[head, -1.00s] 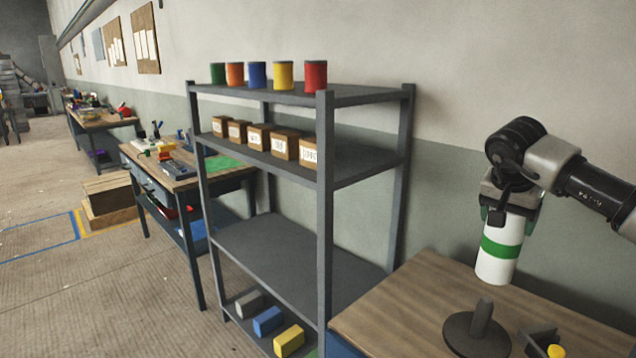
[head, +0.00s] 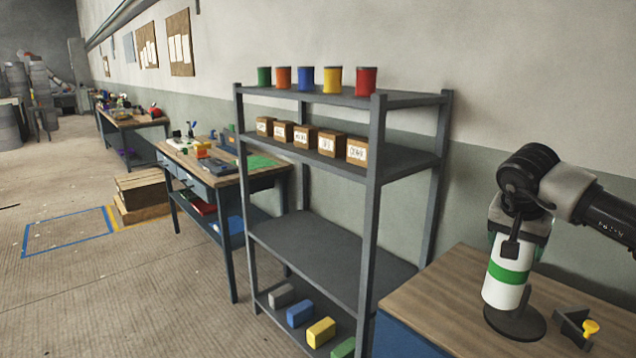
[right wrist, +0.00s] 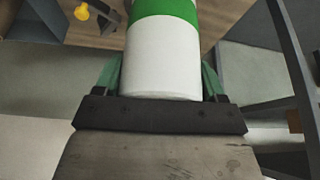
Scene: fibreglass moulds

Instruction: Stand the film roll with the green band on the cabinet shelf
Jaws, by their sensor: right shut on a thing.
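The film roll (head: 508,290), white with a green band, hangs upright below my right gripper (head: 518,240) in the head view. The gripper is shut on its top end. The roll also fills the middle of the right wrist view (right wrist: 163,60), between the two green fingers. In the head view it overlaps a round black stand on the wooden bench; I cannot tell whether they touch. The grey open shelving unit (head: 376,200) stands left of the roll. Its third shelf down (head: 325,258) is bare. My left gripper is not in view.
Coloured cans (head: 305,79) line the top shelf, labelled boxes (head: 304,137) the second, and coloured blocks (head: 320,332) the bottom. The bench (head: 440,290) holds the black stand (head: 515,322) and a dark bracket with a yellow knob (head: 590,327). Grey uprights edge the shelves.

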